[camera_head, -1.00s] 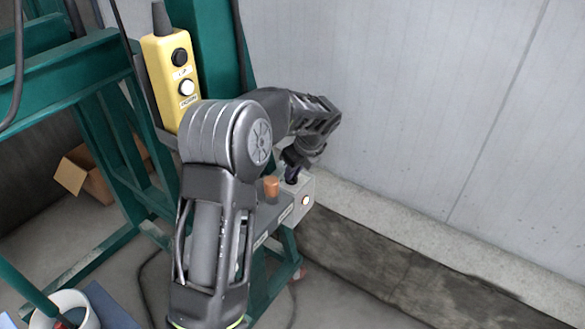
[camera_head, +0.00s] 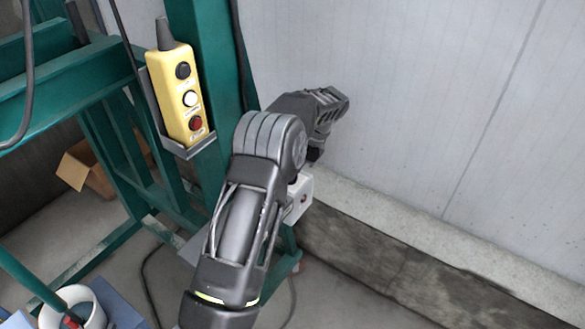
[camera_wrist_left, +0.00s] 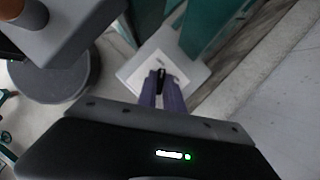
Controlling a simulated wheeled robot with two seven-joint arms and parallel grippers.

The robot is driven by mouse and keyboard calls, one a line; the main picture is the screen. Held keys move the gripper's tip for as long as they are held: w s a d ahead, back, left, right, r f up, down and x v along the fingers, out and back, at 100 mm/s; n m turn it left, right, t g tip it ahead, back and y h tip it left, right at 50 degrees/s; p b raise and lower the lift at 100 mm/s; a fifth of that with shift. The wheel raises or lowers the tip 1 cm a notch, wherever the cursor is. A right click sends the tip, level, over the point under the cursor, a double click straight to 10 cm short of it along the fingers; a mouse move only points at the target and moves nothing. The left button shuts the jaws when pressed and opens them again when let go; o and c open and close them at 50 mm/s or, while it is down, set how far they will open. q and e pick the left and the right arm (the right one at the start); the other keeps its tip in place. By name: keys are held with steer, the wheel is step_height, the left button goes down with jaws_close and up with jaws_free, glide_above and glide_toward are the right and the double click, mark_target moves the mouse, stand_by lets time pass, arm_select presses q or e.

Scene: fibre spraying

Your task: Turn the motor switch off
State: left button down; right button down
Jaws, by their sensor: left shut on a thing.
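The pale switch box (camera_head: 299,203) shows at the right edge of my left arm in the camera_head view, on the green frame. A small round lamp (camera_head: 304,198) on its side looks dark red and unlit. In the left wrist view, my left gripper (camera_wrist_left: 161,88) has its purple fingers shut on a small black switch knob (camera_wrist_left: 161,76) on a white plate (camera_wrist_left: 147,62). In the camera_head view my arm hides the fingertips, the knob and most of the box top. My right gripper is not in view.
A yellow pendant (camera_head: 178,95) with black, white and red buttons hangs in a holder on the green post, left of my arm. An orange-brown knob (camera_wrist_left: 32,15) stands on a grey block in the left wrist view. The grey wall (camera_head: 430,90) is close behind.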

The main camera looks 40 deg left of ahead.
arm_select(q)
steer(key=shift+n, duration=0.3)
steer(key=c, duration=1.5)
jaws_free()
steer(key=shift+w+r, duration=0.15)
steer(key=shift+r, duration=0.1)
steer(key=shift+b+v, duration=0.35)
steer(key=shift+v, duration=0.7)
steer(key=p+v, duration=0.4)
steer(key=v, duration=0.1)
steer(key=shift+r+p, duration=0.15)
steer(key=shift+p, duration=0.2)
